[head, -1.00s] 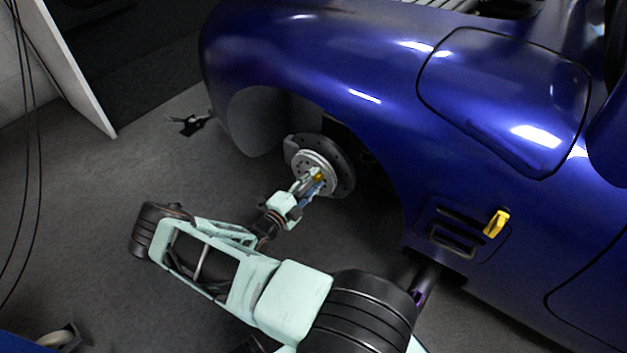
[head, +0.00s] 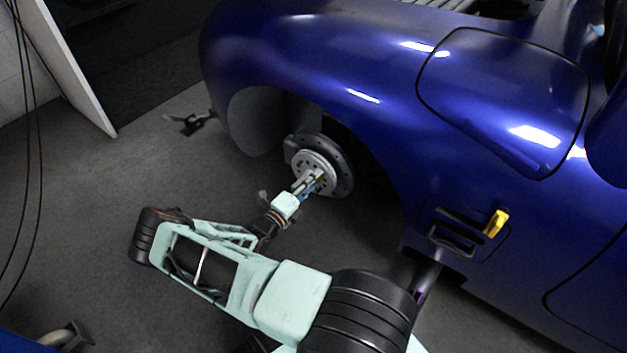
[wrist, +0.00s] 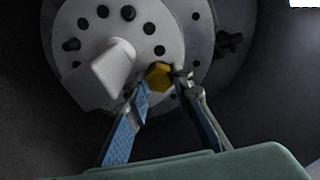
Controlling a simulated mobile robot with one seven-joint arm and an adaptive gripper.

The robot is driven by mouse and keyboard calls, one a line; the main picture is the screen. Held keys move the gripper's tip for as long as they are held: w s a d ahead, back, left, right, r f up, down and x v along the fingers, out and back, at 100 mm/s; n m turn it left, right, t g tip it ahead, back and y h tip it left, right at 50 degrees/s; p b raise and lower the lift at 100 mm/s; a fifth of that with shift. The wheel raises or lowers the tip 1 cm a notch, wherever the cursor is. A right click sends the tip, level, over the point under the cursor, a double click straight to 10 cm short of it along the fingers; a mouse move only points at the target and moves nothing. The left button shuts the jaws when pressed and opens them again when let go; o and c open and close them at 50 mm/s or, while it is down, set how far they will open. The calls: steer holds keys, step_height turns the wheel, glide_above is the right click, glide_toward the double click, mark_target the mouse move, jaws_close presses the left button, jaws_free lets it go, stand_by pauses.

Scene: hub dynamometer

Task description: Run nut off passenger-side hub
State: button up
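The yellow hex nut (wrist: 159,75) is on the pale hub face (wrist: 160,20) in the wrist view, right of a pale protruding block (wrist: 105,72). My gripper's (wrist: 163,82) two blue-grey fingers stand apart, one on each side of the nut. A narrow dark gap seems to show at the right finger; contact on the left is unclear. In the head view, my gripper (head: 314,179) reaches the front of the hub (head: 312,160), under the blue fender. The nut is mostly hidden there, with only a small yellowish trace at the fingers.
The brake disc (head: 344,165) surrounds the hub, inside the wheel arch of the blue car (head: 300,60). Dark studs and holes ring the hub face. A yellow piece (head: 495,222) sits on the car's side. Open grey floor (head: 90,230) lies to the left.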

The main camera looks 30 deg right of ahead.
steer(key=shift+f+n+b, duration=0.15)
steer(key=shift+n+b, duration=0.2)
steer(key=shift+n, duration=0.15)
jaws_close()
steer(key=n, duration=1)
steer(key=shift+n, duration=0.4)
steer(key=o, duration=0.9)
jaws_free()
steer(key=m+p, duration=0.1)
steer(key=m, duration=1.1)
steer(key=shift+r, duration=0.2)
steer(key=shift+c, duration=0.5)
